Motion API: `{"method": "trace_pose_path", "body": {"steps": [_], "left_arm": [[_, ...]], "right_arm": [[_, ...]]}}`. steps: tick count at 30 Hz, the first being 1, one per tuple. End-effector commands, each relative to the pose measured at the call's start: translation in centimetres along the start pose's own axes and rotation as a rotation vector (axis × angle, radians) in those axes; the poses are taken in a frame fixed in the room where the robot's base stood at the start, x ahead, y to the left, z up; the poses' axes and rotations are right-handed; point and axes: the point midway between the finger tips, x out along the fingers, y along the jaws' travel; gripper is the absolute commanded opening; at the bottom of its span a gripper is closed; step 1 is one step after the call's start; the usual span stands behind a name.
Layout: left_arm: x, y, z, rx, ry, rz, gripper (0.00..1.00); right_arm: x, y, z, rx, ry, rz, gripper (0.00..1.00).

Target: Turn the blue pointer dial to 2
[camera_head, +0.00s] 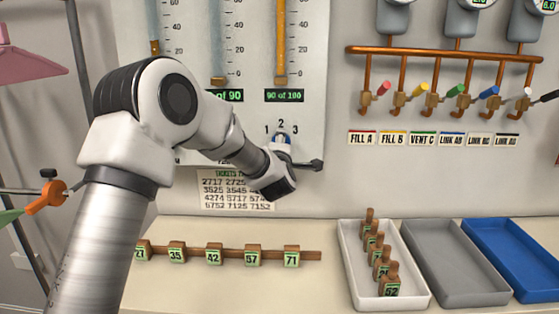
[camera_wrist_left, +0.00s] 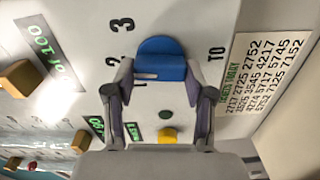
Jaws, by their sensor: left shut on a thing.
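The blue pointer dial (camera_head: 281,138) is on the white wall panel, below the printed 2, with 1 to its left and 3 to its right. My left gripper (camera_head: 285,149) comes from the left and covers its lower part. In the left wrist view the blue dial (camera_wrist_left: 162,60) lies between the two fingertips of my left gripper (camera_wrist_left: 160,70), which is shut on it. A white mark on the dial faces the side with the numbers; its exact heading is hard to tell.
A ticket sheet (camera_head: 238,193) hangs below the dial. Tall gauges (camera_head: 281,40) stand above it. Colored valves (camera_head: 459,90) on copper pipes are at right. Numbered tags (camera_head: 213,254) sit on a bench rail. A white tray (camera_head: 415,290), grey tray (camera_head: 455,262) and blue tray (camera_head: 515,255) are at right.

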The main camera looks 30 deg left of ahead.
Motion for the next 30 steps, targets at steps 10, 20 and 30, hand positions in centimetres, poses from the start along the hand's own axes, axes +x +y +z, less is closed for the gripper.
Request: {"method": "trace_pose_path", "body": {"steps": [10, 20, 30], "left_arm": [[0.0, -0.2, 0.0, -0.117, 0.000, -0.001, 0.19], [0.0, -0.1, 0.0, -0.127, 0.000, -0.002, 0.19], [0.0, -0.1, 0.0, -0.126, 0.000, -0.002, 0.79]], "right_arm": [[2.2, 0.0, 0.0, 0.000, 0.000, 0.000, 0.00], [2.2, 0.0, 0.0, 0.000, 0.000, 0.000, 0.00], [2.2, 0.0, 0.0, 0.000, 0.000, 0.000, 0.00]]}}
